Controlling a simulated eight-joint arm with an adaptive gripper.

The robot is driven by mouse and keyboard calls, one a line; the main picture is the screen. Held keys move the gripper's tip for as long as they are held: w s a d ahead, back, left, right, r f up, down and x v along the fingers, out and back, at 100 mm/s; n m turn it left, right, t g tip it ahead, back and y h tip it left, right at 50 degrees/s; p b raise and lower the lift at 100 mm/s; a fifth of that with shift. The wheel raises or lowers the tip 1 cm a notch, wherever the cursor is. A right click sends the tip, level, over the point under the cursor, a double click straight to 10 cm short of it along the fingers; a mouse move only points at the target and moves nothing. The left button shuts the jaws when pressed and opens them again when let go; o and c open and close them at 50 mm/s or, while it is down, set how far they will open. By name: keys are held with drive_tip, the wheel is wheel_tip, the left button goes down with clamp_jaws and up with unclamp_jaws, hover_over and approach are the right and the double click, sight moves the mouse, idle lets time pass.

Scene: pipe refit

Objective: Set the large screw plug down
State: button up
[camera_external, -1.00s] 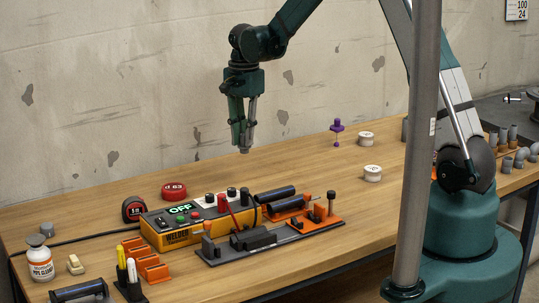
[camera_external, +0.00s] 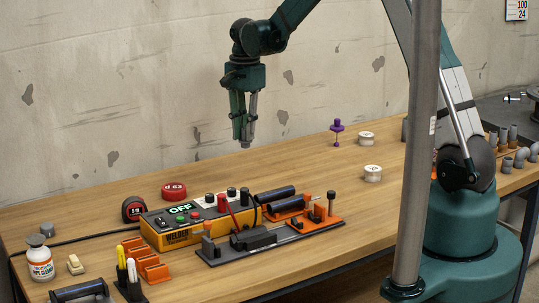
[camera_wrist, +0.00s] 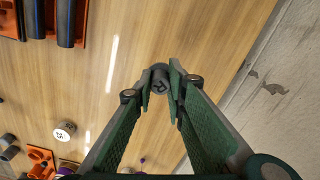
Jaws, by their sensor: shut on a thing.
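My gripper (camera_external: 244,142) hangs pointing down above the bare wood at the back of the bench. It is shut on the large screw plug (camera_wrist: 160,79), a grey round piece between the fingertips in the wrist view. In the external view only a small grey end of the plug (camera_external: 245,145) shows below the fingers. The plug is held above the bench top (camera_external: 270,165), apart from it.
The welder box (camera_external: 200,222) with its "OFF" display and the grey and orange clamp jig (camera_external: 275,240) stand in front. White spools (camera_external: 372,173) and a purple object (camera_external: 337,127) stand to the right. Bare wood lies behind the welder, before the wall.

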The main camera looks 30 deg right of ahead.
drive_tip(key=d+m, duration=1.1)
drive_tip(key=d, duration=1)
drive_tip(key=shift+d, duration=0.25)
drive_tip(key=shift+f+b, duration=0.35)
drive_tip(key=shift+f, duration=2.65)
drive_tip(key=shift+f, duration=1.9)
drive_tip(key=shift+f+b, duration=0.15)
drive_tip(key=shift+b, duration=0.25)
drive_tip(key=o, duration=0.8)
wheel_tip(320, 180, up, 12)
drive_tip(key=p, duration=0.1)
drive_tip(key=shift+r+p, duration=0.2)
drive_tip(key=shift+p, duration=0.15)
